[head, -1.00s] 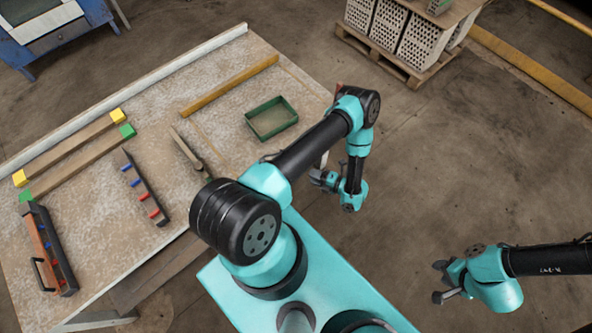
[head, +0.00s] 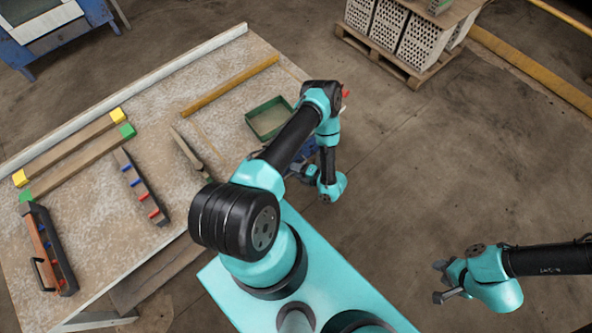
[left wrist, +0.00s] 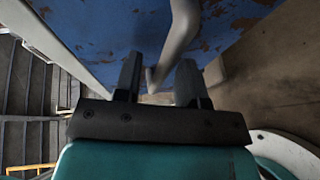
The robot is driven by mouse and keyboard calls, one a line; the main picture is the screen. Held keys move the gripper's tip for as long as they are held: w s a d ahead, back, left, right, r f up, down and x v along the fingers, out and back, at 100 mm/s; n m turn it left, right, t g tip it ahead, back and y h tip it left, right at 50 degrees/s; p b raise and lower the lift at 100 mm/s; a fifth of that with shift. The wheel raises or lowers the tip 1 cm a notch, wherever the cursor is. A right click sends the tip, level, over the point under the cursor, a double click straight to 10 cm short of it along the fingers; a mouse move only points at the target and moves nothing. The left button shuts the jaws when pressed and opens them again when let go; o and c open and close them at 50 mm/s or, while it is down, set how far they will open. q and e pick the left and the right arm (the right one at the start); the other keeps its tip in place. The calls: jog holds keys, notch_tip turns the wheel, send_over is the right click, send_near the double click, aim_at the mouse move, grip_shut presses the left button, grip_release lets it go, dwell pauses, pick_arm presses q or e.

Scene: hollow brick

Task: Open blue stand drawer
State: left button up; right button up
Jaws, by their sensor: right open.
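A worn blue panel (left wrist: 150,25) with chipped paint fills the upper part of the left wrist view. A grey bent handle (left wrist: 181,40) stands out from it. My left gripper (left wrist: 159,85) has its two dark fingers apart, with the end of the handle showing between them. I cannot tell whether they touch it. In the head view my left gripper (head: 298,171) is low beside the right edge of the workbench, partly hidden by my arm. My right gripper (head: 440,281) is open and empty over the floor at the right.
The workbench (head: 95,235) holds a green tray (head: 269,119), wooden bars with coloured end blocks, and tools. A blue cabinet (head: 58,40) stands at the upper left. Hollow bricks on a pallet (head: 416,73) stand at the top. The floor at the right is mostly clear.

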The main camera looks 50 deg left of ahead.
pick_arm(q)
grip_shut()
jog(key=shift+d, duration=0.15)
dwell(0.4)
